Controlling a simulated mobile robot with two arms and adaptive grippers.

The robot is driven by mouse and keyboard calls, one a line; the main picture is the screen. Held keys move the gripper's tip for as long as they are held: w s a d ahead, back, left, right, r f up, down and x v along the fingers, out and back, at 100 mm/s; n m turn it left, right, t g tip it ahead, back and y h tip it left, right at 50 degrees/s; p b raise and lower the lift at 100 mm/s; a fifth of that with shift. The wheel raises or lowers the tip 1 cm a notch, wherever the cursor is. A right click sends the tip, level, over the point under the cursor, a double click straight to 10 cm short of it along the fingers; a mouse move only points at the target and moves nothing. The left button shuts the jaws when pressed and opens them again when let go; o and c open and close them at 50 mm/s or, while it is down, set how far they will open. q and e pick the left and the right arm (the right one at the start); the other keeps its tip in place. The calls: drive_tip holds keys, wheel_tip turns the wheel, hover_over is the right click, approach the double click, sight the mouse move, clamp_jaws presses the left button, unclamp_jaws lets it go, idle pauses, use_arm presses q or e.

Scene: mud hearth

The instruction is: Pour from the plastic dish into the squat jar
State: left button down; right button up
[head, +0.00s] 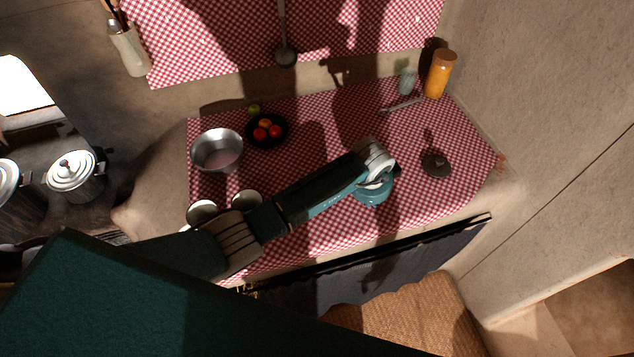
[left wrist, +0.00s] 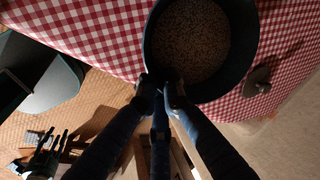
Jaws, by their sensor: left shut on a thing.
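In the left wrist view my left gripper (left wrist: 162,88) is shut on the near rim of a dark round dish (left wrist: 243,50), which holds many small beige grains. In the head view the teal dish (head: 372,193) shows below the end of my left arm, over the checked cloth. My left gripper (head: 376,165) is there at its rim, partly hidden. I cannot tell for sure which vessel is the squat jar; a small pale green vessel (head: 406,82) stands at the back right. A dark shape that looks like my right gripper (left wrist: 45,147) shows at the lower left of the wrist view.
An orange jar with a brown lid (head: 439,75) stands at the back right. A dark knobbed object (head: 436,164) lies right of the dish. A metal pot (head: 208,158), a dark fruit bowl (head: 279,142) and two pale cups (head: 202,211) are at left. The cloth's right front is clear.

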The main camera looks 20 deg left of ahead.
use_arm(q)
drive_tip(key=shift+s+a+r+t+h+p, duration=0.15)
drive_tip(key=shift+a+r+t+h+p, duration=0.15)
drive_tip(key=shift+a+r+h+p, duration=0.3)
drive_tip(key=shift+f, duration=0.1)
drive_tip(key=shift+s, duration=0.1)
drive_tip(key=shift+a+h, duration=0.15)
drive_tip(key=shift+h, duration=0.15)
drive_tip(key=shift+a+r, duration=0.2)
drive_tip(key=shift+a, duration=0.05)
drive_tip(key=shift+s+a+r+h, duration=0.1)
drive_tip(key=shift+h, duration=0.2)
drive_tip(key=shift+a, duration=0.1)
